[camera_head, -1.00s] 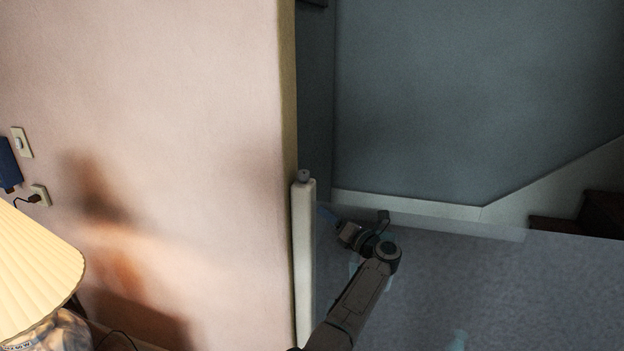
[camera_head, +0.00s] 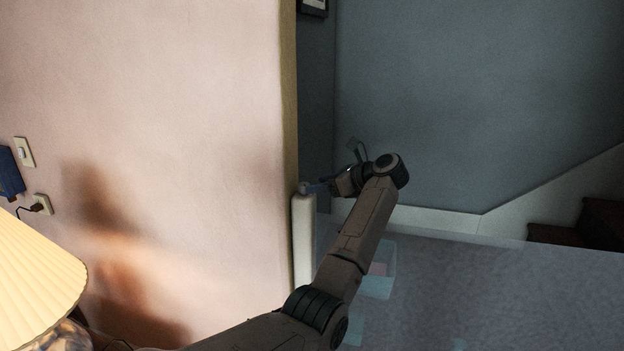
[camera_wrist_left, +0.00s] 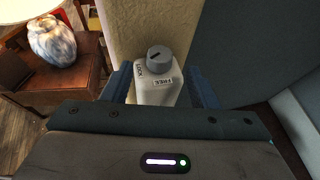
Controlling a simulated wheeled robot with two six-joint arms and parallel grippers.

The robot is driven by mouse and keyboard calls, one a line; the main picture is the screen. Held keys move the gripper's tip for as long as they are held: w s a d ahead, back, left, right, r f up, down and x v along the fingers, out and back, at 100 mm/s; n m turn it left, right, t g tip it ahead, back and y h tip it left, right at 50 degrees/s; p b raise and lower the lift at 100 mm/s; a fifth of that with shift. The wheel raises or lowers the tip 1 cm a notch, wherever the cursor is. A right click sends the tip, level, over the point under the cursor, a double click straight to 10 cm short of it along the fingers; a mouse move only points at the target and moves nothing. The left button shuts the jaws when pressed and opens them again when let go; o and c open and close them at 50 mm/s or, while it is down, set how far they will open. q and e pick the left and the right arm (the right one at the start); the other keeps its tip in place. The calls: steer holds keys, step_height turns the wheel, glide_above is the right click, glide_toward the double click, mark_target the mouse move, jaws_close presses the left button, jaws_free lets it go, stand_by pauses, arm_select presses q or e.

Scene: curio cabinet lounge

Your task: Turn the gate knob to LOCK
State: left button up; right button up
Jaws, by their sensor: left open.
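The gate knob (camera_head: 304,188) is a small grey cap on top of a white post at the wall's end. In the left wrist view the knob (camera_wrist_left: 160,59) shows a dark slanted mark. The LOCK label (camera_wrist_left: 140,68) is on its left and the FREE label (camera_wrist_left: 163,82) on the near side; I cannot tell exactly which the mark points to. My left gripper (camera_head: 319,187) is open beside the knob. In the left wrist view its blue fingers (camera_wrist_left: 160,84) stand either side of the post top, apart from the knob. My right gripper is out of view.
The pink wall (camera_head: 180,110) ends right beside the post (camera_head: 303,235). A see-through gate panel (camera_head: 430,285) extends right from the post. A lit lamp (camera_head: 35,275) stands at lower left. Dark stairs (camera_head: 590,225) are at far right.

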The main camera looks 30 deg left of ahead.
mark_target(312, 196)
arm_select(q)
steer(key=p+x, duration=0.1)
steer(key=x, duration=0.2)
steer(key=shift+a+f, duration=0.1)
steer(key=shift+a, duration=0.1)
